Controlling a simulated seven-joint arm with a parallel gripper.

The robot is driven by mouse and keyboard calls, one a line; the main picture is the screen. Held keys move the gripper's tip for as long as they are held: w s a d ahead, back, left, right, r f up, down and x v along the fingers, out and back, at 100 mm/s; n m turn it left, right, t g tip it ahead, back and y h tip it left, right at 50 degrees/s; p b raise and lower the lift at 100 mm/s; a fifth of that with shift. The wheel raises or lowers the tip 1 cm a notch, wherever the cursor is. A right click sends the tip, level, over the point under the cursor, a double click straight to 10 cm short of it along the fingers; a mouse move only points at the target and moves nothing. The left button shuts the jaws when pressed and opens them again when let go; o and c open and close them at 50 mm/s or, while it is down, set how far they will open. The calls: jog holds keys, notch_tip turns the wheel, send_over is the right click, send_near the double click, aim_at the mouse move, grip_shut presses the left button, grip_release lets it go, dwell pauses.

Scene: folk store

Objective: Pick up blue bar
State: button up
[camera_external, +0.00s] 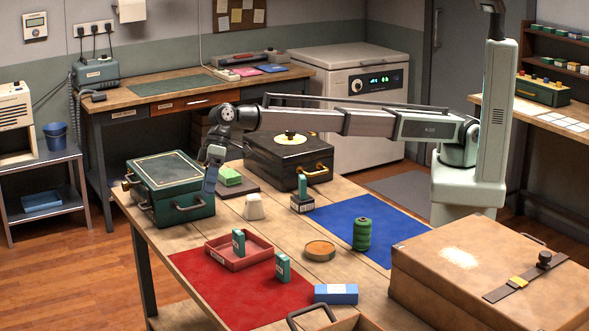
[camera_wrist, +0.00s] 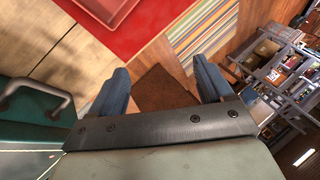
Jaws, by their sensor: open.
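The blue bar (camera_external: 336,294) is a small blue block with a pale label, lying at the front edge of the red mat in the external view. I do not see it in the wrist view. My gripper (camera_external: 211,176) hangs at the left side of the table, close to the green case, well to the left of and behind the bar. In the wrist view my gripper (camera_wrist: 164,86) has its two blue-grey fingers apart, with nothing between them.
The green case (camera_external: 170,186) is beside my gripper. A red tray (camera_external: 228,258) with a green block lies on the red mat (camera_external: 205,300). Another green block (camera_external: 282,267), a brown round disc (camera_external: 320,250), a green spool (camera_external: 362,234) and a large brown case (camera_external: 480,270) surround the bar.

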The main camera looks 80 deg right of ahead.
jog(key=s+a+f+g+h, duration=0.1)
jog(key=s+a+h, duration=0.1)
jog(key=s+a, duration=0.6)
jog(key=s+a+f+h, duration=0.15)
jog(key=s+a, duration=0.25)
jog(key=s, duration=0.8)
jog(key=m+h, duration=0.3)
send_near(337, 289)
notch_tip(337, 289, down, 10)
jog(key=shift+s+a+f, duration=0.1)
jog(key=shift+a+f, duration=0.05)
jog(key=shift+c, duration=0.2)
jog(key=c, duration=1)
